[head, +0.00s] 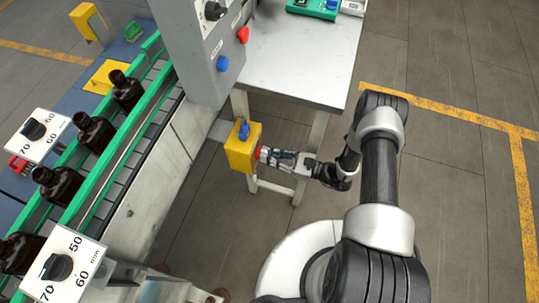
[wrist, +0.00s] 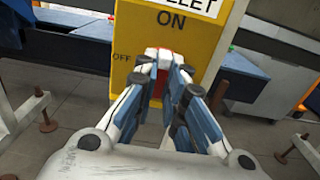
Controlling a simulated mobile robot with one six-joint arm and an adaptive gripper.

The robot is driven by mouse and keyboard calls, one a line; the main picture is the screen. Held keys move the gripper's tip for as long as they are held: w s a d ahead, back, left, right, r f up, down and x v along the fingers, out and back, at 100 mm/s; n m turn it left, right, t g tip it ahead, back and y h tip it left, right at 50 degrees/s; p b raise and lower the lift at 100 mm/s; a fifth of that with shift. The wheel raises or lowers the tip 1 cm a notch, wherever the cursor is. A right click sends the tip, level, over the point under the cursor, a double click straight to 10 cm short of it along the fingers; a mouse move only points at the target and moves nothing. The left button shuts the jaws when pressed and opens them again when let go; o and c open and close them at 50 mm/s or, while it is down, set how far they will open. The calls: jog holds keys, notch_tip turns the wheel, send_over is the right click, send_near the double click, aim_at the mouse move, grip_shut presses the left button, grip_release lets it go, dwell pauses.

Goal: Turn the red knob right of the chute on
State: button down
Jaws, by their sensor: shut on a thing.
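A yellow box (head: 239,155) stands beside the conveyor in the head view, with a red knob (head: 259,153) on its right face. My gripper (head: 266,155) reaches it from the right and is shut on this knob. In the wrist view, the yellow face (wrist: 200,30) carries the labels "ON" above and "OFF" at the left. The white-tipped fingers (wrist: 166,62) close around the red knob (wrist: 158,85), which shows only as a red strip between them. Its pointing direction is mostly hidden. I cannot make out a chute for certain.
A blue knob (head: 243,131) sits on top of the yellow box. A grey cabinet (head: 195,45) has another red knob (head: 243,35) and a blue one (head: 222,63). Amber bottles (head: 95,132) line the green-railed conveyor. A metal table (head: 300,60) stands behind; floor at right is clear.

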dwell(0.4)
jog(key=c, duration=1.7)
grip_release()
jog(key=shift+o, duration=0.2)
jog(key=shift+d, duration=0.1)
jog(key=v, duration=1.1)
jog(key=shift+s+d, duration=0.15)
jog(key=shift+d, duration=0.25)
